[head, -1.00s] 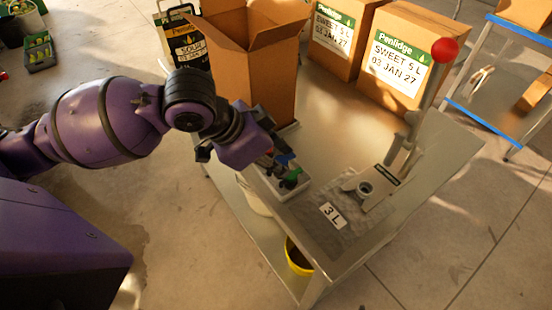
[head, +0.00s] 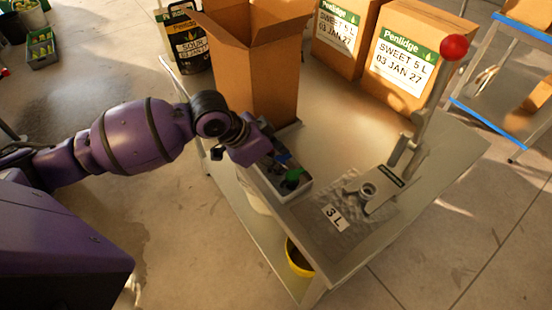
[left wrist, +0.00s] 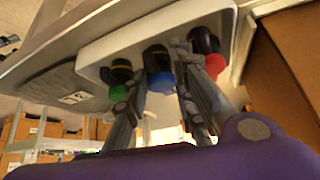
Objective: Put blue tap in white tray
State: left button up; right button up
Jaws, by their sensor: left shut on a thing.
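The white tray (head: 291,196) lies on the bench's left edge, and its pale rim also shows in the left wrist view (left wrist: 110,42). The blue tap (head: 283,157) is at the tray; in the left wrist view its blue end (left wrist: 161,82) sits between my fingers. A green-ended tap (left wrist: 118,92) and a red-ended tap (left wrist: 215,65) are on either side of it. My left gripper (head: 274,160) is shut on the blue tap, low over the tray. Whether the tap touches the tray floor cannot be told. My right gripper is not in view.
An open cardboard box (head: 262,75) stands close behind the gripper. A lever press (head: 395,175) with a red knob stands right of the tray, near a "3 L" bag (head: 335,216). Labelled cartons (head: 403,62) are at the back. The bench middle is clear.

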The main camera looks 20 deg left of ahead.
pick_arm(q)
jog(key=shift+f, duration=0.1)
jog(key=o, duration=0.6)
jog(key=shift+a+r, duration=0.15)
jog(key=shift+r, duration=0.3)
jog(key=p+v, duration=0.1)
jog(key=v, duration=1)
jog(key=shift+s+r, duration=0.15)
jog(key=shift+r, duration=0.05)
